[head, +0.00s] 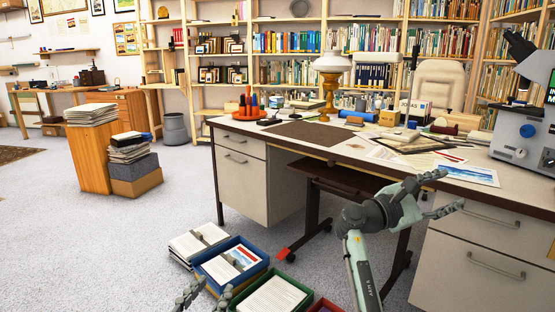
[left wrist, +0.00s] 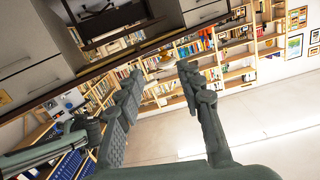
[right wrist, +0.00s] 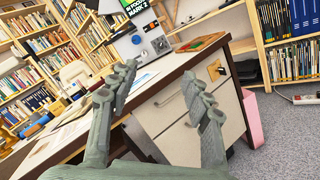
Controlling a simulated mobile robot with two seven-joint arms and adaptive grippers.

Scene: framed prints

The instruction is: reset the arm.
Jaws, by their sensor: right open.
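My right gripper (head: 447,192) is in front of the desk's right drawers in the head view, its fingers pointing right. Its two fingers stand apart with nothing between them in the right wrist view (right wrist: 165,85). My left gripper (head: 205,294) shows only as fingertips at the bottom edge of the head view, by the boxes on the floor. In the left wrist view its fingers (left wrist: 160,72) are spread and empty. The rest of my left arm is out of the head view.
The desk (head: 345,148) carries a lamp (head: 332,78), papers, books and a microscope (head: 525,115). A blue box (head: 252,272) and a green box (head: 303,300) with prints stand on the floor. Carpet is clear between.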

